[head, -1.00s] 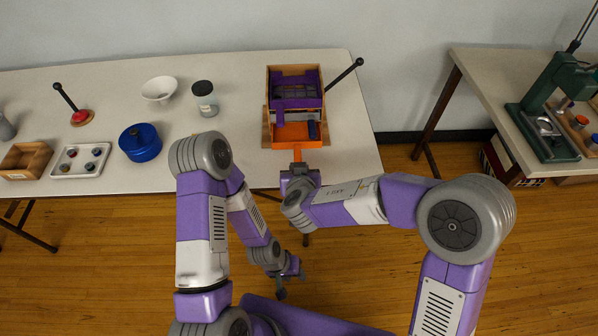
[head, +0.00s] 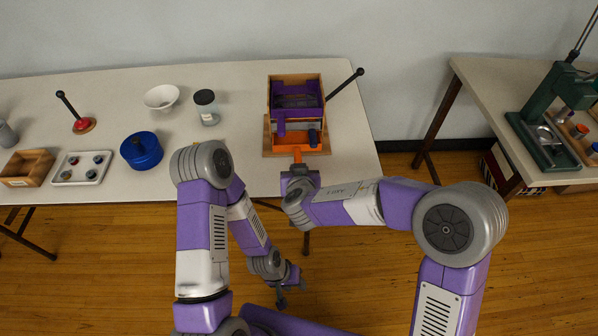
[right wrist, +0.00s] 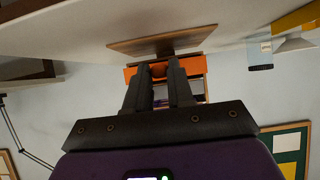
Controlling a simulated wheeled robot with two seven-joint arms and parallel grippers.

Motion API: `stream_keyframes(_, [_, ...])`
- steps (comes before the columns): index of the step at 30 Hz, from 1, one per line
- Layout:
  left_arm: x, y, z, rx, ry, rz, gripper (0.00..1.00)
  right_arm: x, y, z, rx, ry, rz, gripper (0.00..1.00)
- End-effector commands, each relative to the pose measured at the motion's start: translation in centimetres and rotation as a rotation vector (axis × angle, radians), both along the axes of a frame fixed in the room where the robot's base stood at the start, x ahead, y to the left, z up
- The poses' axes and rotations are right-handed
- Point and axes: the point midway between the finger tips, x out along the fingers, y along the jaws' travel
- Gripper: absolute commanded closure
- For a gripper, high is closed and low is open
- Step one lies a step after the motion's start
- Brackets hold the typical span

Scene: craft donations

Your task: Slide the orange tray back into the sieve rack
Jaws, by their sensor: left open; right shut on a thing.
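The sieve rack (head: 268,93) is a wooden frame on a wooden base near the table's right end, with a purple sieve part (head: 297,93) in its upper part. The orange tray (head: 284,142) sits low in the rack, its front part showing below the purple part. My right gripper (head: 298,168) is shut on the tray's orange handle (head: 297,153) at the front. The right wrist view shows the orange tray (right wrist: 131,74) at the fingertips, beside the wooden base (right wrist: 160,44). My left gripper (head: 284,291) is open and empty, low in front of the table.
A black-knobbed lever (head: 346,83) sticks out right of the rack. A jar (head: 206,107), white bowl (head: 161,97) and blue pot (head: 141,150) stand to the left. A second table (head: 480,85) with a green press (head: 540,110) is at the right.

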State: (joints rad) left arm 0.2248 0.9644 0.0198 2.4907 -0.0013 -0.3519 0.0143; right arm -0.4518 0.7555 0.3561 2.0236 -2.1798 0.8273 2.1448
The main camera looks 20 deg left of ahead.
Motion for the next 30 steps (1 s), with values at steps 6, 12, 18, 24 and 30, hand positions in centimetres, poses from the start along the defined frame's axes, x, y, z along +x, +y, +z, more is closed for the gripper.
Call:
stream_keyframes(6, [0.0,0.0,0.0,0.000,0.000,0.000,0.57,1.0,0.3,0.0,0.001,-0.001,-0.001,1.00])
stream_keyframes(12, [0.0,0.0,0.0,0.000,0.000,0.000,0.57,1.9,0.6,0.0,0.001,-0.001,-0.001,1.00])
stream_keyframes(18, [0.0,0.0,0.0,0.000,0.000,0.000,0.57,2.8,0.8,0.0,0.001,-0.001,-0.001,1.00])
stream_keyframes(24, [0.0,0.0,0.0,0.000,0.000,0.000,0.57,3.6,1.1,-0.1,0.000,0.000,-0.001,1.00])
stream_keyframes(30, [0.0,0.0,0.0,0.000,0.000,0.000,0.57,4.2,1.3,-0.1,0.000,-0.001,-0.001,1.00])
